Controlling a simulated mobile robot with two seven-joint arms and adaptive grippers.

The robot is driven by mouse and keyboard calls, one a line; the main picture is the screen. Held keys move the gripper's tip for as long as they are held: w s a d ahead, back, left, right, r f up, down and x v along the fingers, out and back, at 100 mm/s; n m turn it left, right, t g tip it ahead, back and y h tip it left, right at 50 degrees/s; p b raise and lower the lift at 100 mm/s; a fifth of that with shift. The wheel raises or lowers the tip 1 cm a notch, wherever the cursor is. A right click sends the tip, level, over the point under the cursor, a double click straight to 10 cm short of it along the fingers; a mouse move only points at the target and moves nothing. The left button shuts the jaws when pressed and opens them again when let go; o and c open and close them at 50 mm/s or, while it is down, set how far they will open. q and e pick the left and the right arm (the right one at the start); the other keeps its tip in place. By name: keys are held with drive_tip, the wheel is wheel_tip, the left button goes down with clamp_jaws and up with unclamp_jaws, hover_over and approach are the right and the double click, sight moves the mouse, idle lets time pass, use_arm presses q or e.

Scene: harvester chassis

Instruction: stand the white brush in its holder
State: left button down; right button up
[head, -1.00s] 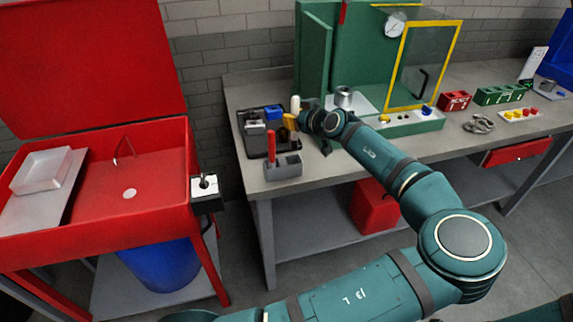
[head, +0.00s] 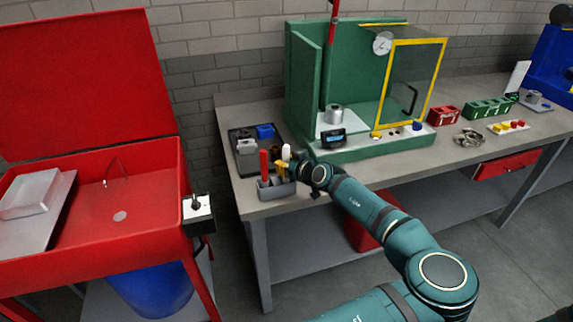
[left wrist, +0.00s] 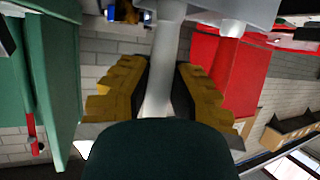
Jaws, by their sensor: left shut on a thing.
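The white brush (head: 286,152) is upright, its white top showing above my left gripper (head: 284,171). The gripper's yellow fingers are shut on its pale shaft (left wrist: 163,65), which runs between them in the left wrist view. The holder (head: 277,190), a grey box, is at the bench's front left edge, with a red-handled tool (head: 264,163) standing in it. The gripper is at the holder's right half, just above its rim. The brush's lower end is hidden, so I cannot tell how deep it sits. My right gripper is not in view.
A dark tray (head: 242,168) with a blue block (head: 265,131) lies behind the holder. The green cabinet (head: 305,95) stands to the right. A red basin (head: 150,205) is to the left, beyond a gap. The bench front right of my gripper is clear.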

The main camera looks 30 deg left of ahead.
use_arm(q)
drive_tip(key=c, duration=1)
unclamp_jaws()
